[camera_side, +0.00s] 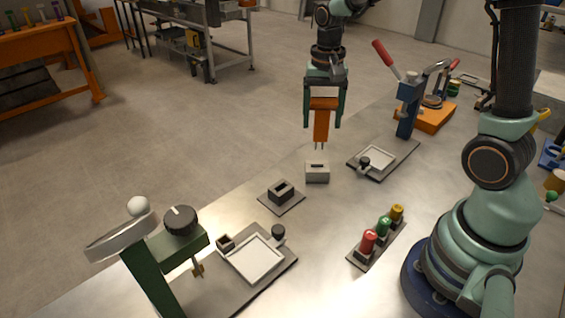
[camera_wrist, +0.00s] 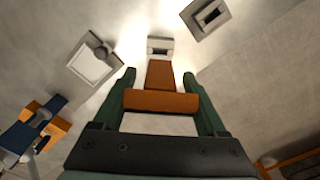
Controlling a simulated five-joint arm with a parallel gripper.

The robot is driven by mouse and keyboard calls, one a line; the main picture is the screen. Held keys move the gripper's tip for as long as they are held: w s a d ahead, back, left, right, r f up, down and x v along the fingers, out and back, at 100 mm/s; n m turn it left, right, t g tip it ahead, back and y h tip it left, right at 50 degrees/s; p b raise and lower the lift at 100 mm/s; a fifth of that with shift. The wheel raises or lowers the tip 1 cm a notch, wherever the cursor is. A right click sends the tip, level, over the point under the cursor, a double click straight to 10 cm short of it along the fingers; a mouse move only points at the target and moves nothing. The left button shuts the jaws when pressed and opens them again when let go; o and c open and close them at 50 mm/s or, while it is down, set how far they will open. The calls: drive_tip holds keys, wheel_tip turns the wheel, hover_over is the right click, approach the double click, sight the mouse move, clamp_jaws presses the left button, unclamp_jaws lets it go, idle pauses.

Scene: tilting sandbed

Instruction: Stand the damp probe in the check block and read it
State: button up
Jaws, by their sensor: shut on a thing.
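The damp probe (camera_side: 321,132) is orange with two thin dark prongs pointing down. My gripper (camera_side: 323,122) is shut on its body and holds it upright. A small pale grey block (camera_side: 317,176) with a dark slot in its top, which looks like the check block, stands on the metal table just below. The prong tips are apart from it, a little above its top. In the wrist view the probe (camera_wrist: 160,76) lies between my fingers (camera_wrist: 159,82), and the pale block (camera_wrist: 160,52) shows just past its end. I see no reading on the probe.
A dark slotted holder (camera_side: 281,196) on a grey plate stands to the left of the block. A pale tray (camera_side: 377,158) with a dark knob is at right. A rack of red, green and yellow pieces (camera_side: 369,243) and a green dial stand (camera_side: 163,254) are nearer.

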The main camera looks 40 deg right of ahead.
sight(320, 141)
drive_tip(key=shift+f, duration=2.15)
drive_tip(key=shift+f, duration=0.5)
drive_tip(key=shift+f, duration=0.35)
drive_tip(key=shift+f, duration=0.75)
drive_tip(key=shift+f, duration=0.3)
idle(0.5)
drive_tip(key=o, duration=1.2)
